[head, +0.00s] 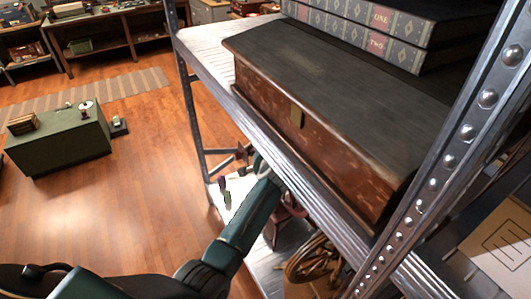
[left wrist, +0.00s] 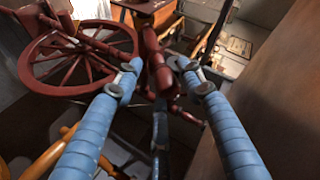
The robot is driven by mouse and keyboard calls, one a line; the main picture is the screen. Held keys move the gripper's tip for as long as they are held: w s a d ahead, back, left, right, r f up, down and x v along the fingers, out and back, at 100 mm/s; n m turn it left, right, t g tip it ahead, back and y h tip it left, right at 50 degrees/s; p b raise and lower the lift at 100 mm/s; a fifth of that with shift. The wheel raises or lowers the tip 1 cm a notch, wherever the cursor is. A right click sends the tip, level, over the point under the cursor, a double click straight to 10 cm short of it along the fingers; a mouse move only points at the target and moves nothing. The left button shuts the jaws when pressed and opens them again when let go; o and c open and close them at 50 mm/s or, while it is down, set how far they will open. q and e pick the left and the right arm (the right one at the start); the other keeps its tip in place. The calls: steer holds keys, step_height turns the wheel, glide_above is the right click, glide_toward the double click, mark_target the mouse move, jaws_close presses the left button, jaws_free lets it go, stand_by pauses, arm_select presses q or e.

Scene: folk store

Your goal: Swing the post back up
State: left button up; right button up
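A dark red spinning wheel (left wrist: 78,62) with thin spokes fills the upper left of the left wrist view. A turned red post (left wrist: 155,62) stands between my left gripper's fingertips, a little tilted, with a visible gap on each side. My left gripper (left wrist: 157,72) has two blue ribbed fingers set apart around it. In the head view my left gripper (head: 236,172) reaches in beside the metal shelf at the lower level, partly hidden by the shelf edge. Only a little red wood (head: 289,208) shows there. My right gripper is not in view.
A dark wooden box (head: 320,100) and large books (head: 400,25) fill the upper shelf, above my left arm. A riveted metal upright (head: 455,150) stands at right. A brown wheel (head: 310,260) sits on the lower shelf. The wooden floor at left is open, with a green chest (head: 60,145).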

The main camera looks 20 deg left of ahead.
arm_select(q)
steer(key=s+d, duration=0.6)
steer(key=s, duration=0.5)
steer(key=shift+s+r, duration=0.2)
steer(key=shift+s, duration=0.1)
steer(key=shift+d, duration=0.1)
